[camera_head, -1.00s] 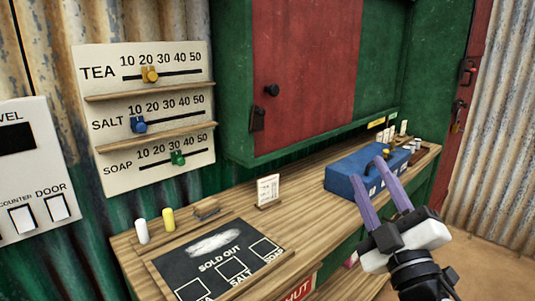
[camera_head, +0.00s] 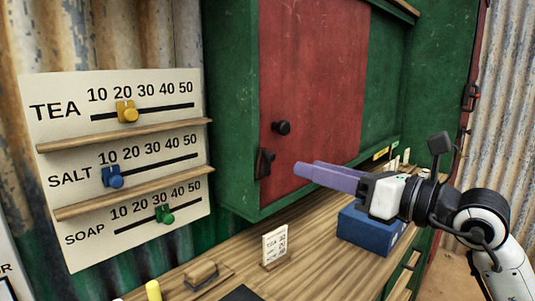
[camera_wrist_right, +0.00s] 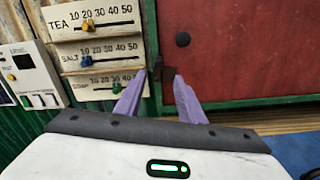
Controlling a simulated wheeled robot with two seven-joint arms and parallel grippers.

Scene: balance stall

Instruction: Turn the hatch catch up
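The hatch catch (camera_head: 264,162) is a small black piece at the lower left edge of the red hatch door (camera_head: 322,85). I cannot tell clearly which way it is turned. In the right wrist view the catch (camera_wrist_right: 168,74) shows between and just beyond the fingertips. My right gripper (camera_head: 303,169) points left, its purple fingers level, a little right of the catch and apart from it. In the right wrist view the right gripper (camera_wrist_right: 160,75) is open with nothing between its fingers. My left gripper is not in view.
A round black knob (camera_head: 282,128) sits above the catch. Left is a price board (camera_head: 120,160) with tea, salt and soap sliders. Below are the wooden counter (camera_head: 325,250), a small tea card (camera_head: 274,245) and a blue box (camera_head: 370,229) under my right gripper.

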